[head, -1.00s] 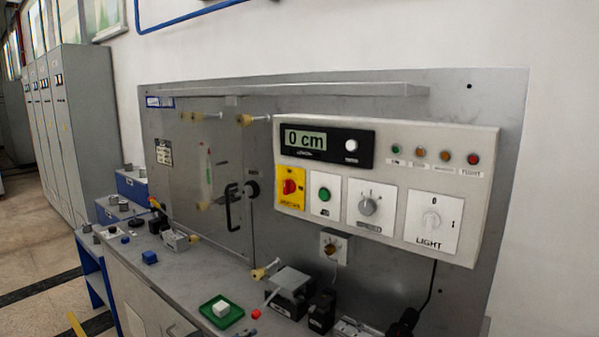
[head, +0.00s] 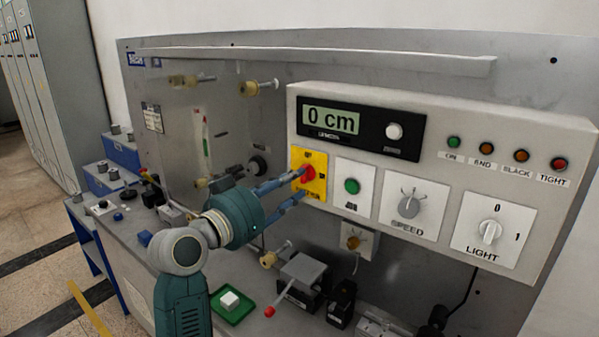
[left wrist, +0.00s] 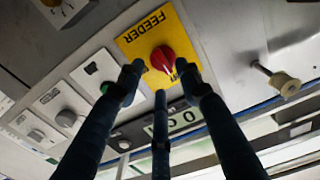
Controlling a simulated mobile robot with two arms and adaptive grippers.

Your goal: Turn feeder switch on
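The feeder switch is a red rotary knob (head: 308,172) on a yellow plate (head: 316,160) at the left of the control panel. In the left wrist view, the red knob (left wrist: 163,58) sits on the yellow plate marked FEEDER (left wrist: 150,32), upside down in the picture. My left gripper (head: 297,186) reaches in from the left, with its fingertips at the yellow plate. In the left wrist view its fingers (left wrist: 160,76) are spread around the knob, with gaps on both sides. Whether a fingertip touches the knob or plate cannot be told. My right gripper is not in view.
A green button (head: 351,186), the SPEED dial (head: 409,207) and the LIGHT dial (head: 490,233) are right of the switch. A display (head: 333,119) reading 0 cm is above. Yellow-tipped posts (head: 250,88) stick out at the left. Below is a bench with a green tray (head: 240,313).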

